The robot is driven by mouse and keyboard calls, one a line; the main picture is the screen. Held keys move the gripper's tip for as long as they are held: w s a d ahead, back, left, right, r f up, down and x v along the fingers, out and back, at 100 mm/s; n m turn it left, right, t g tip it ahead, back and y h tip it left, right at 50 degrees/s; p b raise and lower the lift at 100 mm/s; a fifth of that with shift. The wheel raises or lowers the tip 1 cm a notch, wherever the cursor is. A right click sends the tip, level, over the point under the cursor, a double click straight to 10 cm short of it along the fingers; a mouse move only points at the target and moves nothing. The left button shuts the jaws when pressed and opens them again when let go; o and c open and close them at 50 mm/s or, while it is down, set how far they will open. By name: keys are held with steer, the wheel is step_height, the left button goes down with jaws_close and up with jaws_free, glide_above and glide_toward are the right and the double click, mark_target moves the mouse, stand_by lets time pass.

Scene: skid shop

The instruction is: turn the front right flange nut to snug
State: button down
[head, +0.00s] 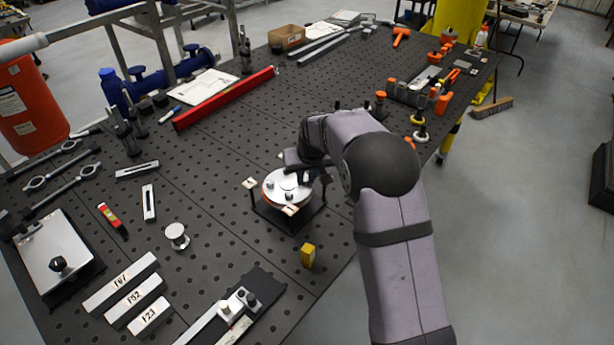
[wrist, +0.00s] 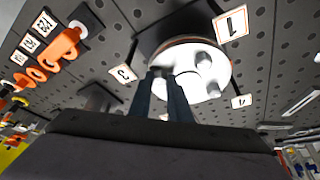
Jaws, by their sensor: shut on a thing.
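The round pale flange (head: 272,197) sits on a black stand in the head view, with several grey nuts on its top face. Its bright disc also shows in the wrist view (wrist: 212,78), with nuts standing out from it. My gripper (head: 312,178) is at the flange's right side, and my arm partly covers that side. In the wrist view its two dark fingers (wrist: 163,76) are close together at the disc's edge, shut on a flange nut. The held nut is mostly hidden by the fingers. Two other nuts near it are clear of the fingers.
White tags stand on the corners of the black stand (head: 291,220). A yellow block (head: 308,256) lies in front, and a small round silver part (head: 176,234) to the left. A red beam (head: 226,98) lies behind. The perforated table has bare room around the stand.

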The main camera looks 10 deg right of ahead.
steer(key=shift+w+a+m+h+b, duration=0.15)
steer(key=shift+m+h+b, duration=0.6)
steer(key=shift+m, duration=1.15)
steer(key=shift+r, duration=0.1)
steer(key=c, duration=1.6)
jaws_free()
steer(key=shift+c, duration=0.2)
steer(key=shift+n+p, duration=0.3)
